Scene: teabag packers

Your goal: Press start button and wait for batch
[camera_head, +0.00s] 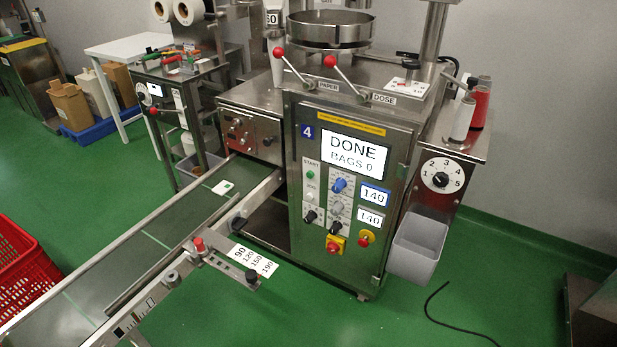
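The teabag packing machine (300,220) stands in the middle, marked with a blue 4. Its main screen (355,155) reads "DONE" and "BAGS 0". The green start button (310,175) sits left of the screen's lower edge, under a "START" label. Neither of my grippers shows in the head view.
A red crate (22,265) stands at the left. A grey bin (417,248) hangs on the machine's right side under a numbered dial (441,178). A black cable (445,318) lies on the green floor, which is otherwise clear in front of the machine.

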